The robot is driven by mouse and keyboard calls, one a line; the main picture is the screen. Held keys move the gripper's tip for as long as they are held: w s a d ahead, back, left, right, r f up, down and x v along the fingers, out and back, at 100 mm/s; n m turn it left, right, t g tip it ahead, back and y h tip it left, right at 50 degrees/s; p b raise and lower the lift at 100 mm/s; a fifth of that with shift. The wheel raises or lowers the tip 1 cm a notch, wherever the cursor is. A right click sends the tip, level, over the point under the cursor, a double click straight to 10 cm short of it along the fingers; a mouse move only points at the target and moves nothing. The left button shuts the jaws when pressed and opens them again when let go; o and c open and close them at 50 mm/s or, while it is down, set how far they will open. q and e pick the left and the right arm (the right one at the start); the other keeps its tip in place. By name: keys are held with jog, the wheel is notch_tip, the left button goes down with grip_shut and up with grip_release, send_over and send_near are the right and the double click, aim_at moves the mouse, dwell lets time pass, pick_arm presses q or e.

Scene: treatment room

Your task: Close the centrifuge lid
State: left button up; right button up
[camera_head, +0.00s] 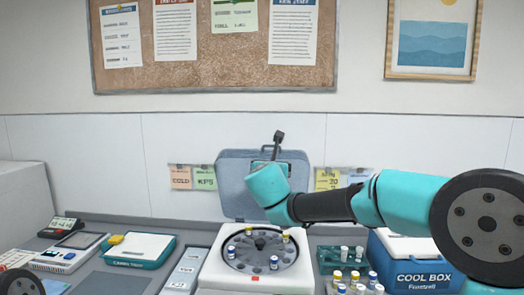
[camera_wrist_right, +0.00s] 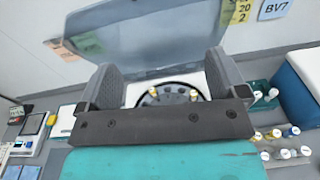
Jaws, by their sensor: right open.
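The centrifuge (camera_head: 214,272) is a white unit on the counter, with a dark round rotor holding several capped tubes. Its blue-grey lid (camera_head: 234,196) stands open, raised at the back of the rotor. The lid also spans the upper part of the right wrist view (camera_wrist_right: 150,28). My right gripper (camera_head: 278,142) is in front of the upper part of the lid and hides some of it. In the right wrist view its two dark fingers (camera_wrist_right: 161,75) are spread with nothing between them. Whether they touch the lid I cannot tell. My left gripper is not in view.
Right of the centrifuge stand a green rack (camera_head: 327,262), several loose capped tubes and a blue cool box (camera_head: 408,268). To the left are a narrow grey tray (camera_head: 187,268), a teal-edged scale (camera_head: 140,248) and a small instrument (camera_head: 62,260). The wall is close behind.

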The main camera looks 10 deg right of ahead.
jog(key=shift+w+a+r+n+t, duration=0.15)
jog(key=shift+r+n+t, duration=0.1)
jog(key=shift+r, duration=0.4)
jog(key=shift+w+a+r+n+t, duration=0.15)
jog(key=shift+r+t, duration=0.1)
jog(key=shift+r, duration=0.35)
jog(key=x, duration=1.7)
jog(key=shift+w+f, duration=0.1)
jog(key=shift+w, duration=0.05)
